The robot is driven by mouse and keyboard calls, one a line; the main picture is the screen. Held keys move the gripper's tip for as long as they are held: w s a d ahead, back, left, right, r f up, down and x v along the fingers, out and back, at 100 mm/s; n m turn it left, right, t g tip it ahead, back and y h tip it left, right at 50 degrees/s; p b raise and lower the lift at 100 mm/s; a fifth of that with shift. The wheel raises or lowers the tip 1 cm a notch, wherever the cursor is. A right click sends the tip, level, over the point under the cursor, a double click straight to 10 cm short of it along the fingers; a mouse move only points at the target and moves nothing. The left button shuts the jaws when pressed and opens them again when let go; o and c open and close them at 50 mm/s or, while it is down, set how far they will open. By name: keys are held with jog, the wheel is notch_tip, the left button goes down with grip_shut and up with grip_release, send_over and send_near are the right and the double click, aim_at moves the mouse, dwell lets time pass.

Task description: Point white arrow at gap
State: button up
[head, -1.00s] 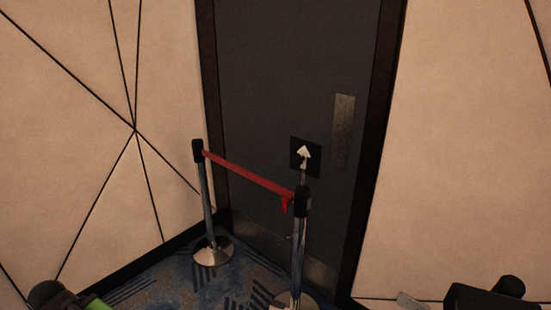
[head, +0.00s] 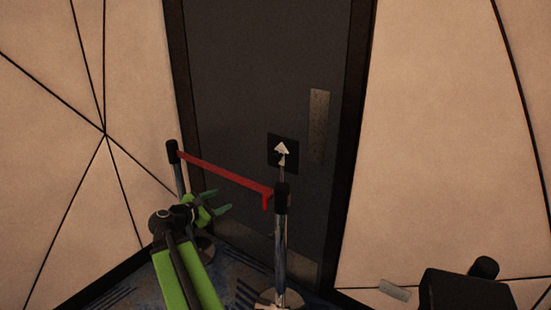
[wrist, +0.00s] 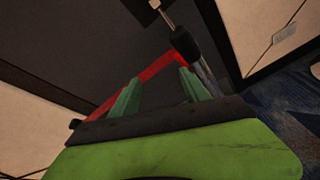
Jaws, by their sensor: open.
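A white arrow (head: 282,148) on a small black square plate (head: 274,160) sits on top of the nearer post (head: 281,240), pointing up in the head view. A red belt (head: 225,174) runs from this post to the farther post (head: 173,152) at the left. My gripper (head: 224,202) is open and empty, in front of the belt and left of the nearer post. In the wrist view its two green fingers (wrist: 158,92) stand apart, with the red belt (wrist: 150,72) beyond them. The arrow is mostly cut off there. I cannot tell which opening is the gap.
A dark door (head: 265,75) with a metal plate (head: 319,125) stands behind the posts. Beige panelled walls (head: 450,150) flank it. The blue patterned carpet (head: 240,290) is partly hidden by my arm. A small light plate (head: 395,290) is low on the right wall.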

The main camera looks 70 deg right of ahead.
aim_at(275, 159)
jog(key=s+d+r+n+g+h, duration=0.25)
jog(key=s+d+r+n, duration=0.25)
jog(key=s+d+r, duration=0.25)
jog(key=shift+t+h, duration=0.25)
jog(key=shift+t, duration=0.1)
jog(key=x, duration=1.7)
jog(key=shift+s+d+f, duration=0.15)
jog(key=shift+s+f, duration=0.1)
grip_shut()
jog(key=shift+d, duration=0.15)
jog(key=shift+m, duration=0.3)
